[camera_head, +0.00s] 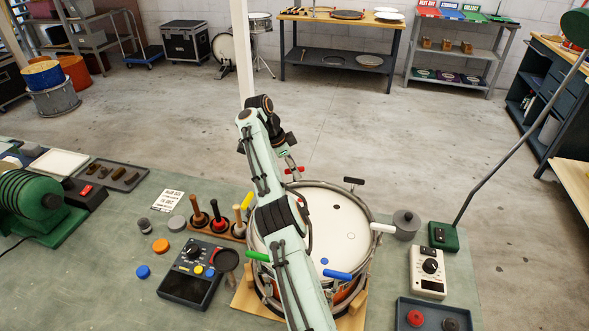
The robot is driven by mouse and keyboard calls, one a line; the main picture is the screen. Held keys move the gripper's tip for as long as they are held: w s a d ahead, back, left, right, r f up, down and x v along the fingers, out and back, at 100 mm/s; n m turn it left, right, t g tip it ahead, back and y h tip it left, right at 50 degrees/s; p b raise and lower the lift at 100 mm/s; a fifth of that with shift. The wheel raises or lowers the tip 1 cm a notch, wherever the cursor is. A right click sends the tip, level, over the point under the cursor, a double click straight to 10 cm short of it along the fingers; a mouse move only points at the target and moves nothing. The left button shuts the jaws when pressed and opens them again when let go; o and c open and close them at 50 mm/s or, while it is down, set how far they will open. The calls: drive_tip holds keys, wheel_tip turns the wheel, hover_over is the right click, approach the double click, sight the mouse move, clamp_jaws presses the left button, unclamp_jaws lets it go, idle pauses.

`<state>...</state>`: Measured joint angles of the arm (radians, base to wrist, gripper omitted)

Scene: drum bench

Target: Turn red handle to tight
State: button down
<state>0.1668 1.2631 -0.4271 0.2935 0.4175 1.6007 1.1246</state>
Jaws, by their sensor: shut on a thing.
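A drum (347,232) with a white head lies on a wooden stand on the bench. Handles stick out around its rim. The red handle (294,169) is at the far side, left of the black handle (354,181). My gripper (290,163) reaches down at the red handle and appears shut on it; its fingertips are small and partly hidden. The white handle (382,228) is at the right, the blue handle (337,274) at the near right and the green handle (257,256) at the left. My arm crosses over the drum's left part and hides some of it.
A rack of mallets (219,222) and a dark control box (190,273) stand left of the drum. A grey lidded pot (406,224), a white meter (428,272) and a tray (433,306) are at the right. A lamp arm (508,154) rises at the right.

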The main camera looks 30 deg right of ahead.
drive_tip(key=shift+s, duration=0.1)
drive_tip(key=c, duration=1.1)
unclamp_jaws()
drive_tip(key=shift+n, duration=0.3)
